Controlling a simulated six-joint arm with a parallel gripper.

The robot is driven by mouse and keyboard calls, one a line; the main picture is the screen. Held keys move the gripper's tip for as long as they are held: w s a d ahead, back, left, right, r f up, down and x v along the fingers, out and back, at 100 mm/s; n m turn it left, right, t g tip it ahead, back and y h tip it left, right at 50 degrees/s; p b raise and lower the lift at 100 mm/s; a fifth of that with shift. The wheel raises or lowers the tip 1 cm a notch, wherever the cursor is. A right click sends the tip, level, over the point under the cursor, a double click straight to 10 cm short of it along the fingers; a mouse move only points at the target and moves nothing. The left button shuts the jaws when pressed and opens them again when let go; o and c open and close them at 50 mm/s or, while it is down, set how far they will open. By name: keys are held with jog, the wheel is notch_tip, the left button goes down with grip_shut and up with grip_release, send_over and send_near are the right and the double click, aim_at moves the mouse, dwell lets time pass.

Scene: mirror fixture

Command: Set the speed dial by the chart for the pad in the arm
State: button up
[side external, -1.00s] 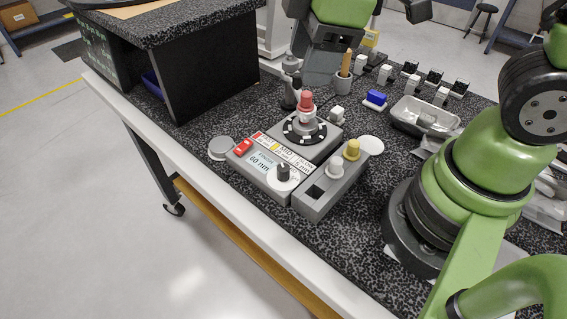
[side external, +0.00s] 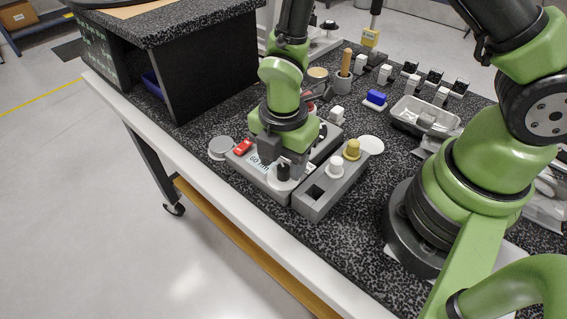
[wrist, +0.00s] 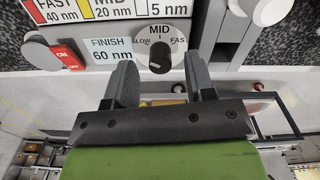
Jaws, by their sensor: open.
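The speed dial is a white disc with a black knob (wrist: 160,52); it reads SLOW left, MID top and FAST right. Which way the knob points is hard to tell. The dial (side external: 281,184) also shows in the side view, under my gripper. My gripper (wrist: 161,80) is open and empty, its fingers on either side of the knob's near side and apart from it. A display (wrist: 108,50) reads FINISH 60 nm. The pad in the arm is hidden behind my gripper.
A red switch (wrist: 64,54) sits left of the display. A round grey lid (side external: 221,147) lies left.

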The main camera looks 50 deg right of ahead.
jog(key=shift+f, duration=0.8)
grip_shut()
